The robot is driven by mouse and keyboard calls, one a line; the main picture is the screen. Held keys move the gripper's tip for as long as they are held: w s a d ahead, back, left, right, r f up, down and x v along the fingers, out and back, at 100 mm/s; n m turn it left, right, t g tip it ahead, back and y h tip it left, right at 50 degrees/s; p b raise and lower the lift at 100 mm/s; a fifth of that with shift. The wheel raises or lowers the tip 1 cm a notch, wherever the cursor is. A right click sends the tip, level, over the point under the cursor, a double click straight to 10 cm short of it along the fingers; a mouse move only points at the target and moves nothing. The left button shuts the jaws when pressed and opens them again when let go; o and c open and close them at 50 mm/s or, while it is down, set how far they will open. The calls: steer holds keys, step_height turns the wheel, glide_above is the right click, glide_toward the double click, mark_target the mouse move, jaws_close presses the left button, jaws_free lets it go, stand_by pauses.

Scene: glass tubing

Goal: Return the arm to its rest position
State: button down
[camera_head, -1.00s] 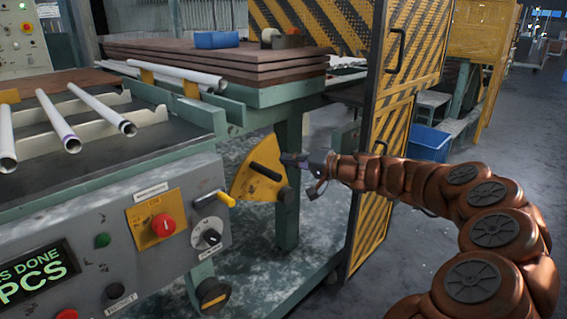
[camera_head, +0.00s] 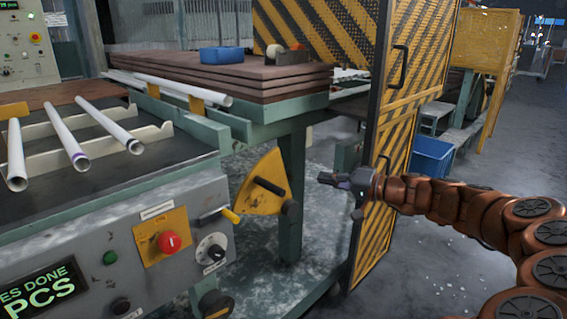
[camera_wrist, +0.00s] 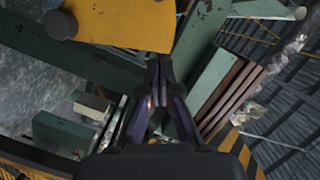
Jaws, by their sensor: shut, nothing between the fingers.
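My gripper (camera_head: 326,179) is shut and empty at the end of my brown segmented arm, in the middle right of the head view. It hangs in free air in front of the striped door, to the right of the yellow lever plate (camera_head: 262,186) and apart from it. In the wrist view my gripper (camera_wrist: 158,62) shows its fingers together, with the yellow plate (camera_wrist: 125,22) beyond them at the top.
The yellow-black striped door (camera_head: 385,190) stands close behind my gripper. A blue bin (camera_head: 432,157) sits behind it. Open floor lies at the right.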

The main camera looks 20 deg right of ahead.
steer(key=s+a+r+n+g+y+p, duration=0.1)
steer(key=s+a+r+n+g+p, duration=0.15)
steer(key=a+r+p, duration=0.4)
steer(key=s+a+r+n+g+y+p, duration=0.1)
steer(key=s+a+r+n+g+p, duration=0.2)
steer(key=a, duration=0.6)
steer(key=s+a+r+g+h+p, duration=0.3)
steer(key=s+a+g+p, duration=0.25)
steer(key=s+a, duration=0.45)
steer(key=s+r+n+g+h+p, duration=0.1)
steer(key=s+r+g+h+p, duration=0.15)
steer(key=s+p, duration=0.75)
steer(key=s+d+r+m+h+p, duration=0.1)
steer(key=s+d+r+h+p, duration=0.1)
steer(key=s+d, duration=0.3)
steer(key=s+d+r+g+h+p, duration=0.1)
steer(key=s+d+h+p, duration=0.4)
steer(key=s, duration=0.5)
steer(key=shift+s+d+r+m, duration=0.2)
steer(key=shift+r+m, duration=0.15)
steer(key=shift+r, duration=0.15)
